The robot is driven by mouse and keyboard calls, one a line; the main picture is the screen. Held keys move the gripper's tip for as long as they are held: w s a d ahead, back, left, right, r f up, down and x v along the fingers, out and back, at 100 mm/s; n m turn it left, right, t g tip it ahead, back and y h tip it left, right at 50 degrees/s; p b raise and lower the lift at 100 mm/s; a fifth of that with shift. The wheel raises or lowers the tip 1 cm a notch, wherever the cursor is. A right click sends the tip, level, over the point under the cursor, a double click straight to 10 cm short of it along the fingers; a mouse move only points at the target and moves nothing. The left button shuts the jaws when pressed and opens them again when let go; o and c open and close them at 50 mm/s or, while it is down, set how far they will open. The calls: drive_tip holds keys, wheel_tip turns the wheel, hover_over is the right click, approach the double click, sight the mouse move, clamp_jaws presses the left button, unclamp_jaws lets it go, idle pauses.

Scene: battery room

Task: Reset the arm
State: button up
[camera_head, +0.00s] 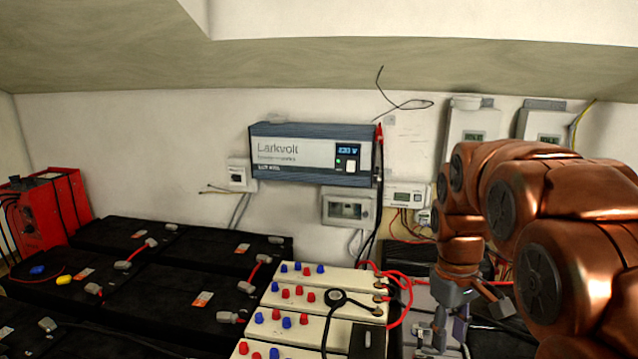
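My copper-coloured arm (505,205) fills the right side of the view, bent over with its wrist pointing down. My gripper (440,325) hangs at the lower right, beside the right end of the cream battery blocks (335,308) and over a grey case (420,297). Its fingers are small and partly lost among cables, so I cannot tell whether they are open or shut. I cannot make out anything held.
Black batteries (188,286) with cables cover the left and middle. A red unit (45,212) stands far left. The Larkvolt inverter (290,153) hangs on the wall above a grey meter box (348,207). Red cables (405,290) loop close to my gripper. Free space is above the batteries.

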drive_tip(key=s+a+f+m+p, duration=0.1)
drive_tip(key=s+a+f+m, duration=0.1)
drive_tip(key=s, duration=1)
drive_tip(key=s+a+f+m+p, duration=0.1)
drive_tip(key=s+a+f+m, duration=0.1)
drive_tip(key=s, duration=1.1)
drive_tip(key=shift+s+a+m+y+p, duration=0.15)
drive_tip(key=shift+a+m+y+p, duration=0.15)
drive_tip(key=shift+a+m+p, duration=0.1)
drive_tip(key=shift+c, duration=0.2)
